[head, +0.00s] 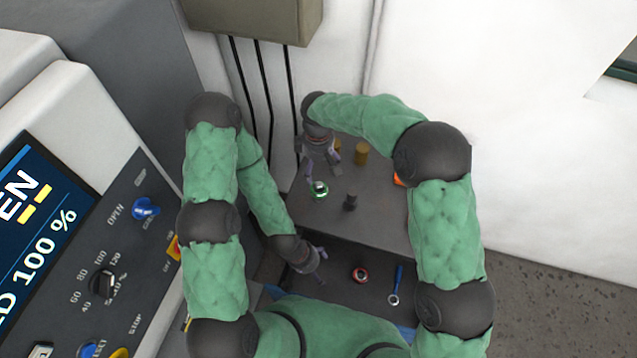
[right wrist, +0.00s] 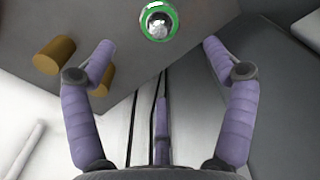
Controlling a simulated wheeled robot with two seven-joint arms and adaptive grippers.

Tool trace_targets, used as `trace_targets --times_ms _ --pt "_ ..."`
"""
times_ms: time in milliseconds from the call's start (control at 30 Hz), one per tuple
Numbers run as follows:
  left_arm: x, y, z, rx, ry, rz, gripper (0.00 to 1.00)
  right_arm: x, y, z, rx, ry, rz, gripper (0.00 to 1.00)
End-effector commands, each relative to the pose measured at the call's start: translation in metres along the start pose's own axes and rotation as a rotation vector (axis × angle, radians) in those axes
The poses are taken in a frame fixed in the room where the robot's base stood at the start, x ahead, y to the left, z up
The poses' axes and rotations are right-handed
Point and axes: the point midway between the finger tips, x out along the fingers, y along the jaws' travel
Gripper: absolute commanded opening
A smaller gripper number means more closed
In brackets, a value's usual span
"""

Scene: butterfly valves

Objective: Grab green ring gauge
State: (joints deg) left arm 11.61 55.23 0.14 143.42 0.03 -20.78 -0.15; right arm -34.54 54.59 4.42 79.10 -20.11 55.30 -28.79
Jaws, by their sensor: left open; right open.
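The green ring gauge (head: 320,197) is on the upper grey shelf, a green rim around a shiny silver middle. It also shows at the top of the right wrist view (right wrist: 145,28), beyond and between the fingertips. My right gripper (head: 322,175) is open and empty, pointing down just behind the ring gauge in the head view. My left gripper (head: 321,266) is open and low over the lower shelf, apart from the ring gauge.
A small black piece (head: 350,202) stands right of the ring gauge. Brass-coloured cylinders (head: 361,153) stand at the shelf's back, and an orange thing (head: 398,180) is partly behind my right arm. A control panel is at left.

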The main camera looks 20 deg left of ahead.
Motion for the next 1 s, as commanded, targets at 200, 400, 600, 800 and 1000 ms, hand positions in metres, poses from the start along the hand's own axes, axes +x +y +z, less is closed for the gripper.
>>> trace_targets --times_ms 200,400,600,800,1000 --pt "0.001 0.0 0.0 0.0 0.0 0.0 0.86 0.015 0.0 0.001 0.001 -0.002 -0.002 0.85" --pt "0.001 0.0 0.0 0.0 0.0 0.0 0.86 0.045 0.0 0.001 0.0 -0.003 -0.002 0.85" --pt "0.0 0.0 0.0 0.0 0.0 0.0 0.86 0.062 0.0 0.001 0.001 -0.001 -0.002 0.85" --pt "-0.003 0.001 0.0 0.0 0.0 0.0 0.86 0.089 -0.001 0.004 0.001 -0.002 -0.002 0.85" --pt "-0.003 0.001 0.0 0.0 0.0 0.0 0.86 0.107 -0.001 0.003 0.0 0.001 0.0 0.85"
